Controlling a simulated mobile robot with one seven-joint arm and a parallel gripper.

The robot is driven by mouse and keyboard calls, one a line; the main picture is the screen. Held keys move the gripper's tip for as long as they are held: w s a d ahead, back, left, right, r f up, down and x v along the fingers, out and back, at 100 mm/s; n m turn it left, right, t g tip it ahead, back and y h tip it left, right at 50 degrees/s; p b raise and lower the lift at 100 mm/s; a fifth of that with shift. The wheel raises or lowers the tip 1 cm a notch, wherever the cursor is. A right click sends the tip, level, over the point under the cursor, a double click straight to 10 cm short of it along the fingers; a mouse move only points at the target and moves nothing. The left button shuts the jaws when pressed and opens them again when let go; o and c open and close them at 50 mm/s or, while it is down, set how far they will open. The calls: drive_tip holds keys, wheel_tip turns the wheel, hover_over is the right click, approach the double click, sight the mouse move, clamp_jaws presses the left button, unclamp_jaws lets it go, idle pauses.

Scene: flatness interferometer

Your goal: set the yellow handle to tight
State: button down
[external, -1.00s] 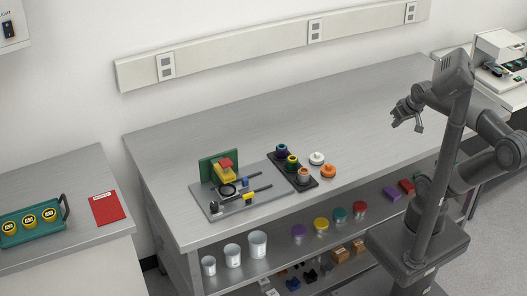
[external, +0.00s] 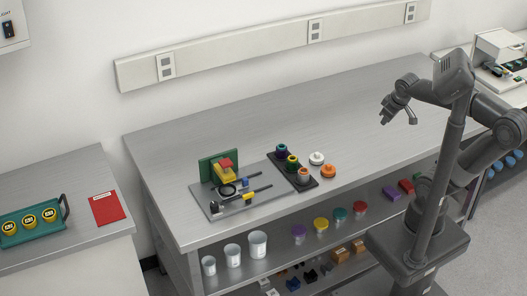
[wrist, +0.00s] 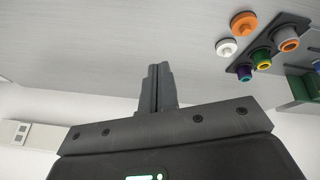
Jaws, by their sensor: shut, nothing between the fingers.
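The yellow handle (external: 249,195) is a small yellow piece on a dark rod, on the grey plate (external: 224,212) of the interferometer on the bench. A yellow block with a red top (external: 223,171) stands behind it against a green upright panel (external: 206,167). I cannot read any tight mark at this size. My gripper (external: 384,122) is above the right part of the bench, well to the right of the plate and apart from everything. In the wrist view my gripper (wrist: 160,68) has its fingers together and empty. The yellow handle does not show there.
A black rack (external: 313,184) with several coloured round pieces stands right of the plate. A white knob (external: 317,158) and an orange knob (external: 329,171) sit beside it. The bench top (external: 365,115) between them and my gripper is clear.

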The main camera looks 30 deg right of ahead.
drive_tip(key=w+a+f+n+h, duration=0.1)
drive_tip(key=w+a+n, duration=0.2)
drive_tip(key=a+n, duration=0.8)
drive_tip(key=w+a+f+n+h, duration=0.1)
drive_tip(key=w+a+n, duration=0.2)
drive_tip(key=a+n, duration=0.8)
drive_tip(key=s+a+f+n+t, duration=0.1)
drive_tip(key=s+a, duration=0.4)
drive_tip(key=a, duration=0.5)
drive_tip(key=s+a+f+n+t+y, duration=0.1)
drive_tip(key=s+a+f+n, duration=0.3)
drive_tip(key=a, duration=0.5)
drive_tip(key=s+a+f+n+t+y, duration=0.1)
drive_tip(key=s+a+n, duration=0.3)
drive_tip(key=a, duration=0.6)
drive_tip(key=shift+s+a+f+n+t, duration=0.4)
drive_tip(key=shift+s+f+t, duration=0.3)
drive_tip(key=shift+s, duration=0.4)
drive_tip(key=shift+d+f, duration=0.1)
